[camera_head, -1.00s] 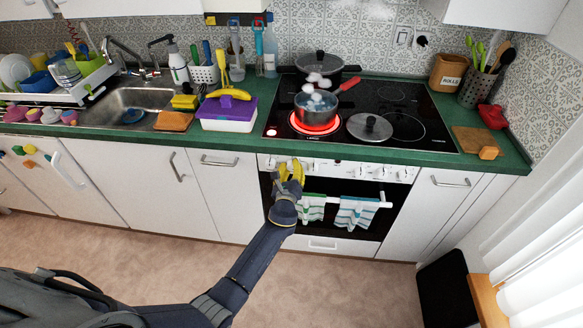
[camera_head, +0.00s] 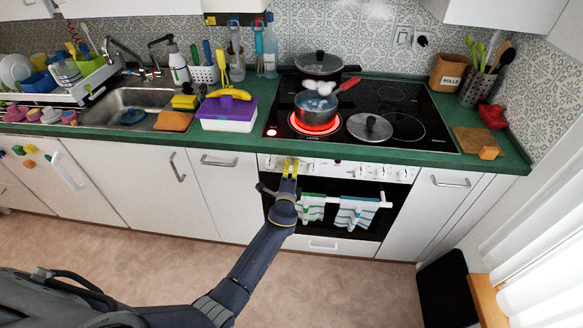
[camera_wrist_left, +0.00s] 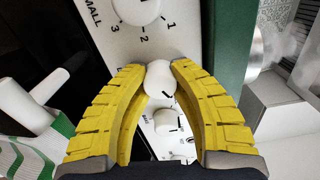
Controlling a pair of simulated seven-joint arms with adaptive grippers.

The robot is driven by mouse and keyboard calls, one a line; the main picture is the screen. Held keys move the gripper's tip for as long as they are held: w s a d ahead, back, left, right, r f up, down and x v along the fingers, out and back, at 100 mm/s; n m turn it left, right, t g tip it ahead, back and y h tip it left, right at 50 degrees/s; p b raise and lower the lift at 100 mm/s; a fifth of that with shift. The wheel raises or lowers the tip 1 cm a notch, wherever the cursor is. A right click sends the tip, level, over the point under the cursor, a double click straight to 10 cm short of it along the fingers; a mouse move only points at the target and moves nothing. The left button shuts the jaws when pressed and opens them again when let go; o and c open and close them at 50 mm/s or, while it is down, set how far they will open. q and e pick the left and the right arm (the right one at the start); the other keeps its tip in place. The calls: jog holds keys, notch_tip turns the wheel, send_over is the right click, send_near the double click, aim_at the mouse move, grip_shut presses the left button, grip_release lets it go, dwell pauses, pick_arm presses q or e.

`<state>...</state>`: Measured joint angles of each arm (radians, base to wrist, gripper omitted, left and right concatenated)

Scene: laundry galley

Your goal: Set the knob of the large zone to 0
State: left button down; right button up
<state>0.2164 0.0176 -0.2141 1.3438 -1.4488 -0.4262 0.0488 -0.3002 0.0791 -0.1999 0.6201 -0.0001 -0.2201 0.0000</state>
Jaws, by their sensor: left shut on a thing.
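The white oven control panel (camera_head: 400,173) has a row of white knobs below the hob. My left gripper (camera_head: 290,161) is at the left part of this panel, its yellow fingers pointing at it. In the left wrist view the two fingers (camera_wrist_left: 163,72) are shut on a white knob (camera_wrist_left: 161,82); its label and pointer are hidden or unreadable. Another knob (camera_wrist_left: 138,8) beside it has numbers around it and the word SMALL next to it. A further white knob (camera_wrist_left: 168,122) shows between the fingers. My right gripper is not in view.
A front-left zone (camera_head: 300,125) glows red under a steaming pot (camera_head: 318,108) with a red handle. A lid (camera_head: 369,127) lies on the hob to its right. Striped towels (camera_head: 355,212) hang on the oven rail below the panel.

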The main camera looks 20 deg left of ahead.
pick_arm(q)
jog(key=n, duration=0.6)
jog(key=shift+a+r+n, duration=0.15)
jog(key=shift+a+n, duration=0.15)
jog(key=n, duration=0.5)
jog(key=shift+n, duration=0.4)
jog(key=shift+f, duration=0.2)
jog(key=c, duration=1.2)
grip_release()
jog(key=shift+f, duration=0.1)
jog(key=shift+c, duration=0.2)
jog(key=shift+o, duration=1.4)
jog(key=shift+d, duration=0.15)
jog(key=s+d, duration=0.2)
jog(key=s, duration=1)
